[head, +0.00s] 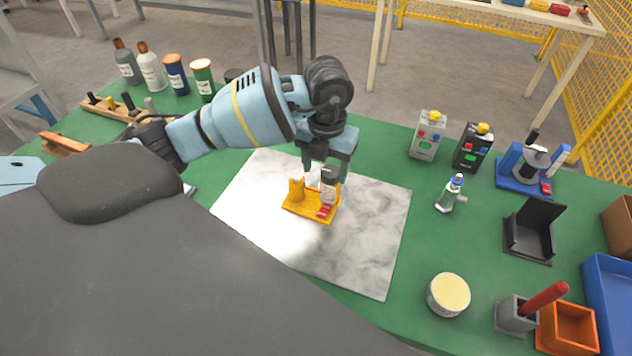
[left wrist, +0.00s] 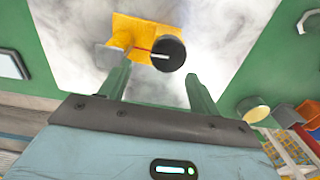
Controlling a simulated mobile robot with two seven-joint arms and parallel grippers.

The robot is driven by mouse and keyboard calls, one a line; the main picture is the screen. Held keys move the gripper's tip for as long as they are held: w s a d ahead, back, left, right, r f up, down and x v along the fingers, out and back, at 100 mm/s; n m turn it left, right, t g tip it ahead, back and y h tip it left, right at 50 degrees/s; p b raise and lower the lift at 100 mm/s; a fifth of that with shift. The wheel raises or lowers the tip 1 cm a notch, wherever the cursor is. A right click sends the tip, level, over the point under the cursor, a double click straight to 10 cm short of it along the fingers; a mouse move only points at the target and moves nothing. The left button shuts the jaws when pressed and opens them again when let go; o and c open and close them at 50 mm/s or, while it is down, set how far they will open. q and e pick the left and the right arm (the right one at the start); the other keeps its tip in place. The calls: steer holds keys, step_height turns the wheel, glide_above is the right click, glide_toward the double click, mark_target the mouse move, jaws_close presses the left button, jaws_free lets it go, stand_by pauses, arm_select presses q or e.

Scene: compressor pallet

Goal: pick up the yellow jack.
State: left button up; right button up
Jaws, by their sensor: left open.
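The yellow jack (head: 297,200) stands on a grey-white marbled slab (head: 365,245) in the middle of the green table. It has a flat yellow base, a yellow block at its left, and a grey cylinder with a red part at its right. In the left wrist view the jack (left wrist: 125,30) is at the top, with a round black cap over its right part. My left gripper (head: 325,170) is open above the jack, its fingers pointing down towards the cylinder. In the wrist view nothing sits between the fingertips (left wrist: 157,72); whether they touch the jack cannot be told. My right gripper is not seen.
Several bottles and jars (head: 175,75) stand at the back left, by a wooden rack (head: 110,108). Two small boxes with yellow knobs (head: 427,137), a silver fitting (head: 450,195), a black bracket (head: 530,232) and a round tin (head: 448,294) are on the right. The slab's front is clear.

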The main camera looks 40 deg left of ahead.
mark_target(329, 176)
arm_select(q)
steer(key=shift+w+d+f, duration=0.1)
steer(key=shift+d+f, duration=0.05)
steer(key=shift+f, duration=1.3)
steer(key=shift+w+d+f, duration=0.1)
steer(key=shift+d+f, duration=0.05)
steer(key=shift+f, duration=1.3)
steer(key=shift+c, duration=0.3)
jaws_close()
steer(key=shift+r, duration=0.1)
